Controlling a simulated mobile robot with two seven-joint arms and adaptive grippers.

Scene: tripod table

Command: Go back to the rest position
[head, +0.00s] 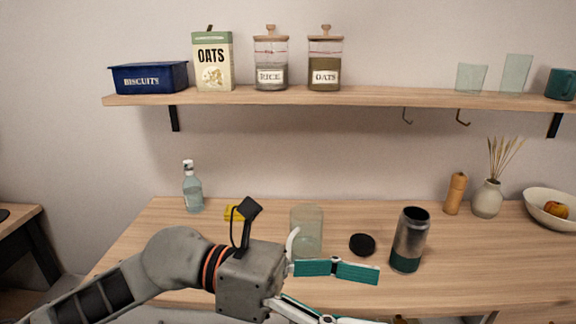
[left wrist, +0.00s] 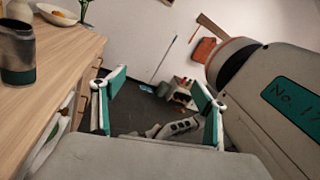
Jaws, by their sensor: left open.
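My left gripper (head: 352,296) is in the lower middle of the head view, its arm coming in from the left. Its teal-padded fingers are spread and nothing is between them. In the left wrist view the open fingers (left wrist: 158,100) show past the table's front edge, with the floor behind them. The wooden table (head: 460,240) lies behind the gripper. My right gripper is not seen in the head view.
On the table are a clear glass jar (head: 307,230), a black lid (head: 362,244), a steel-and-green canister (head: 408,240), a bottle (head: 192,190), a yellow item (head: 234,213), a pepper mill (head: 455,193), a vase (head: 487,199) and a bowl (head: 540,212). A shelf (head: 380,96) hangs above.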

